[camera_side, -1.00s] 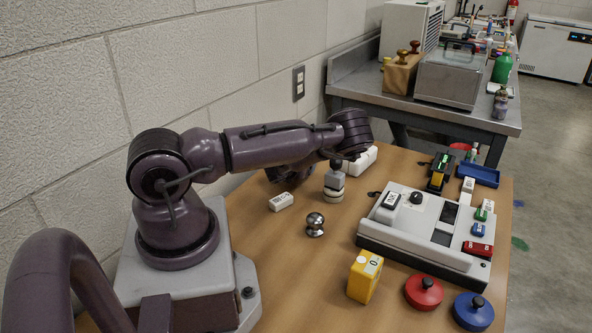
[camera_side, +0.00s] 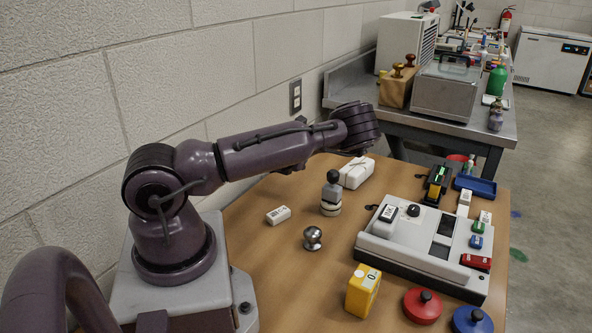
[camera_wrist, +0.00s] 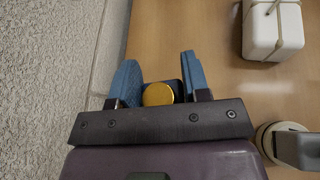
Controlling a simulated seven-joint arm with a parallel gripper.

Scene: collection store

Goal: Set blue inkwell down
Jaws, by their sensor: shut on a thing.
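In the wrist view my gripper (camera_wrist: 158,68) is shut on a small item with a round gold top (camera_wrist: 158,94) and a dark edge, between its two blue fingers. In the side view my arm's wrist hides most of the gripper and the inkwell, near the wall at the table's far left.
A white strapped block (camera_side: 357,172) lies right of my gripper, also in the wrist view (camera_wrist: 262,45). A grey-and-cream stacked item (camera_side: 331,207) and a white labelled block (camera_side: 278,215) stand nearer. A white console (camera_side: 405,243) fills the right. The wall (camera_wrist: 45,80) is close at left.

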